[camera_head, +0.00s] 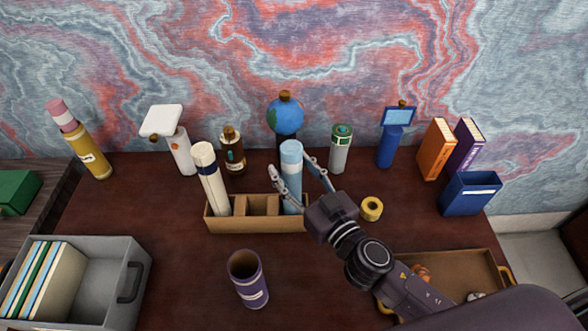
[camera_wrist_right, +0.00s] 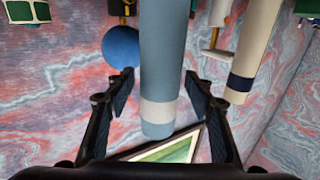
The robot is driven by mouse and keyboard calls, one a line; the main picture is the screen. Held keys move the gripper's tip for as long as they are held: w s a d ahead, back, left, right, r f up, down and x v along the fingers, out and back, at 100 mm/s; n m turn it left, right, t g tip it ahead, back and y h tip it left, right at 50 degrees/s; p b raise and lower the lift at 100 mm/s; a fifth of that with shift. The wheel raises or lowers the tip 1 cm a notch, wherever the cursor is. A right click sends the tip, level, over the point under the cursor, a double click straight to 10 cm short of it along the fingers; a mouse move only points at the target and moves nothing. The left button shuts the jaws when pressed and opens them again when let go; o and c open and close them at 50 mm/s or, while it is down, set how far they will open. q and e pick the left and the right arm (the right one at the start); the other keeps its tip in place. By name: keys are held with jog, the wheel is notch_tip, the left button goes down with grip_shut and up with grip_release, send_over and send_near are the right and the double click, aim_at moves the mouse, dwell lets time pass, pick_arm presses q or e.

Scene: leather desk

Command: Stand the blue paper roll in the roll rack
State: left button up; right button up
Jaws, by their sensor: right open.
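The blue paper roll (camera_head: 291,172) stands upright in the right compartment of the brown roll rack (camera_head: 255,224). In the right wrist view the blue roll (camera_wrist_right: 162,65) runs between the fingers, its pale-banded end nearest the palm. My right gripper (camera_head: 291,166) is open, with one finger on each side of the roll. In the right wrist view small gaps show between the roll and both fingers (camera_wrist_right: 159,78). The roll's foot is hidden by the rack's front wall. My left gripper is not in view.
A cream roll (camera_head: 210,178) leans in the rack's left compartment; the middle one is empty. A purple cup-like tube (camera_head: 248,283) stands in front. A yellow tape roll (camera_head: 371,209) lies right of the gripper. A blue globe (camera_head: 285,115) and several bottles stand behind.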

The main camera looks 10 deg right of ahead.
jog(key=shift+r, duration=0.15)
jog(key=shift+s+d, duration=0.1)
jog(key=shift+s, duration=0.1)
jog(key=b+v, duration=0.5)
jog(key=v, duration=0.6)
jog(key=shift+s, duration=0.25)
jog(key=shift+d, duration=0.1)
